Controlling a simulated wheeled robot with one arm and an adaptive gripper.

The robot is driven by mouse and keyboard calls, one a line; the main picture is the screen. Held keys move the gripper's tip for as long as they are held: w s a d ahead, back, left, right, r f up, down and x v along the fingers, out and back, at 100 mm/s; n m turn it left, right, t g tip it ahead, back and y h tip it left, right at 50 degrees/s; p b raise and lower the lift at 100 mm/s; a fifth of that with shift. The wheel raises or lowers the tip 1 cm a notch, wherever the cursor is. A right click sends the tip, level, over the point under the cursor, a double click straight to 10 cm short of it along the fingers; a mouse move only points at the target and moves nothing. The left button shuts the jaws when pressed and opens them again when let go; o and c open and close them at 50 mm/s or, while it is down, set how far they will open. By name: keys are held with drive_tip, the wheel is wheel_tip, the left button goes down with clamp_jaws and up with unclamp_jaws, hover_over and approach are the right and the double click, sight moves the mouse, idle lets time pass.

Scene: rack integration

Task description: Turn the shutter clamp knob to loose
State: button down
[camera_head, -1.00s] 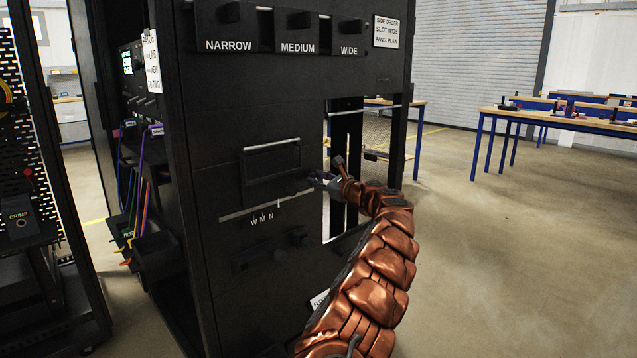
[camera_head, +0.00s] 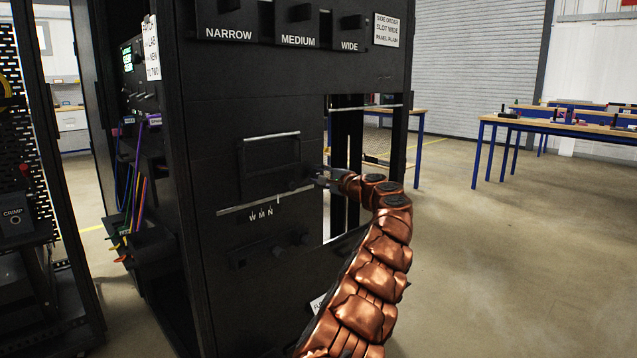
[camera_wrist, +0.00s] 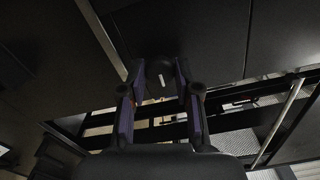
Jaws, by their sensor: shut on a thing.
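The clamp knob is a small dark knob (camera_head: 295,184) on the black rack panel, at the lower right of the framed shutter window (camera_head: 270,166). In the wrist view the knob (camera_wrist: 158,80) has a short white mark on its face. My gripper (camera_head: 312,179) reaches the knob from the right. In the wrist view its two fingers (camera_wrist: 161,73) stand on either side of the knob, shut on it. The head view shows little of the contact. A slider scale marked W M N (camera_head: 262,214) sits below the window.
Panels labelled NARROW, MEDIUM and WIDE (camera_head: 298,40) sit in slots above. A rack opening (camera_head: 345,160) lies just right of the knob. Another dark control (camera_head: 297,238) is lower on the panel. Coloured cables (camera_head: 138,185) hang at left. Open floor (camera_head: 500,260) lies to the right.

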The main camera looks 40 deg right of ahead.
drive_tip(key=n+b, duration=0.1)
drive_tip(key=n, duration=0.2)
drive_tip(key=n+b, duration=0.2)
drive_tip(key=shift+f+n, duration=0.2)
drive_tip(key=shift+n, duration=0.2)
drive_tip(key=n+b, duration=0.2)
drive_tip(key=n, duration=0.2)
drive_tip(key=shift+f, duration=0.1)
drive_tip(key=n+b, duration=0.2)
drive_tip(key=n, duration=0.2)
drive_tip(key=shift+n, duration=0.4)
drive_tip(key=shift+n+b, duration=0.35)
drive_tip(key=shift+n, duration=1.45)
drive_tip(key=shift+r, duration=0.2)
drive_tip(key=c, duration=0.8)
unclamp_jaws()
